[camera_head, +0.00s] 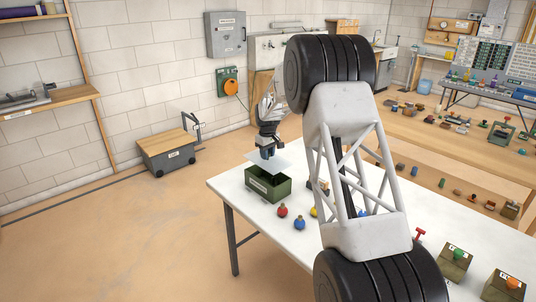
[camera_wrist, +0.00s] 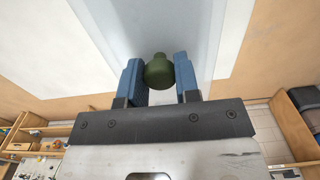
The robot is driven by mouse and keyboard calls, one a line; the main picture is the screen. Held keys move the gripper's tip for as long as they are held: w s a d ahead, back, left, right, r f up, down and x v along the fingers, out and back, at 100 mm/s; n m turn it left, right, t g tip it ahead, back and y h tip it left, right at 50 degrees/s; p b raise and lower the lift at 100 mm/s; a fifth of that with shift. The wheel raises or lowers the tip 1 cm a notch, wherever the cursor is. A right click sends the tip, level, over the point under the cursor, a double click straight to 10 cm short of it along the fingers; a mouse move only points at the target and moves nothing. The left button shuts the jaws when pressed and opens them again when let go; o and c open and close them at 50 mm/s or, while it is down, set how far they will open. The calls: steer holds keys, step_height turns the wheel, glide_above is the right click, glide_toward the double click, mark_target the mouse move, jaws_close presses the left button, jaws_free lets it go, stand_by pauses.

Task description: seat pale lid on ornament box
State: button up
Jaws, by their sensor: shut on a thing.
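The ornament box (camera_head: 268,189) is a dark green, open-topped box with a pale label, standing near the left end of the white table. The pale lid (camera_head: 282,163) is a thin flat panel held just above the box, apart from its rim as far as I can tell. My gripper (camera_head: 267,153) is above the lid, pointing down. In the wrist view my gripper's blue fingers (camera_wrist: 159,75) are shut on the lid's dark green knob (camera_wrist: 159,71). The pale lid (camera_wrist: 205,40) spreads behind the knob there and hides the box.
Red (camera_head: 283,211), blue (camera_head: 299,223) and yellow (camera_head: 314,212) ornaments stand on the white table (camera_head: 232,188) just right of the box. My arm hides the table's middle.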

steer(key=shift+f, duration=0.2)
steer(key=shift+f, duration=2.7)
steer(key=shift+f, duration=0.6)
stand_by(0.8)
steer(key=o, duration=1.5)
steer(key=shift+r, duration=0.25)
steer(key=shift+r, duration=3.25)
